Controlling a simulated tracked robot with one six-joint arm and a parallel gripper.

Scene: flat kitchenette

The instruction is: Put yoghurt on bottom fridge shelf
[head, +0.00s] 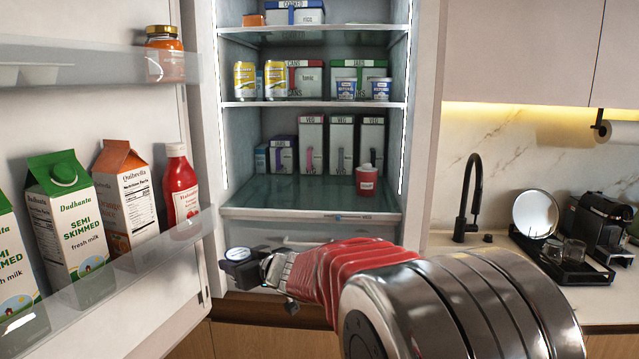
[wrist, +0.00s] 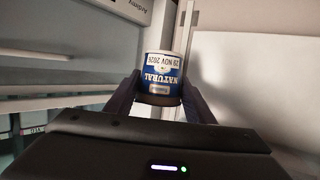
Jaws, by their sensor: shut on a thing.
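My gripper (head: 243,266) is shut on a yoghurt pot (wrist: 160,72). The pot is small and blue and white, with "NATURAL" and a date on its label, upside down in the wrist view. In the head view only the top of the held pot (head: 238,254) shows clearly. It is in front of the open fridge, to the lower left of the bottom shelf (head: 290,213) and apart from it. The bottom shelf is glass. Tall VEG boxes (head: 311,145) stand along its back, and a red cup (head: 366,182) stands at its front right.
The open fridge door (head: 172,235) at left holds milk and juice cartons, a red bottle (head: 181,185) and a jar (head: 163,55). Two similar pots (head: 346,88) and yellow cans (head: 245,80) stand on the middle shelf. The bottom shelf's front left and middle are clear.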

